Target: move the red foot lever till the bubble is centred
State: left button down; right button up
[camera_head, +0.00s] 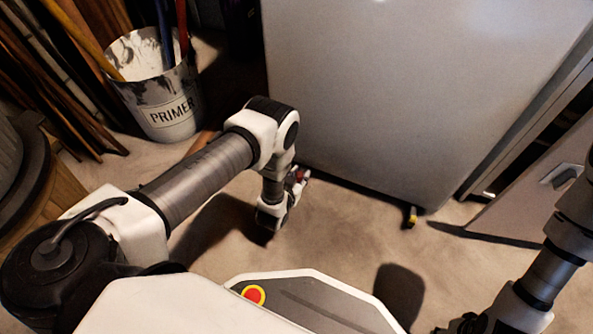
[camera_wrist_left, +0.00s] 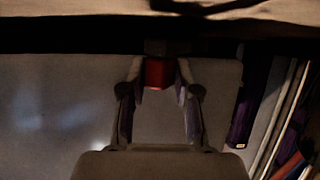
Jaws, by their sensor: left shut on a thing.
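The red foot lever (camera_head: 305,174) shows as a small red patch low at the left front corner of the grey appliance (camera_head: 420,90). In the left wrist view the red lever (camera_wrist_left: 158,73) is a red block between the two fingertips. My left gripper (camera_head: 297,180) is low near the floor and shut on the lever; my wrist partly hides it in the head view. My right gripper (camera_head: 468,323) is only partly in view at the bottom right, away from the lever, and its jaws cannot be made out. No bubble can be made out in either view.
A yellow-tipped foot (camera_head: 411,217) stands under the appliance's right front corner. A primer bucket (camera_head: 170,118) holding long tools stands at the left, near leaning wooden poles (camera_head: 62,75). A grey panel (camera_head: 520,205) is at the right. The floor (camera_head: 340,235) before the appliance is clear.

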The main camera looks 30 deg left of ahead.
pick_arm(q)
jog(key=shift+d, duration=0.15)
jog(key=c, duration=1)
grip_release()
jog(key=shift+s+r, duration=0.1)
jog(key=shift+s, duration=0.2)
jog(key=v, duration=1.1)
jog(key=shift+s+r, duration=0.1)
jog(key=shift+r, duration=0.05)
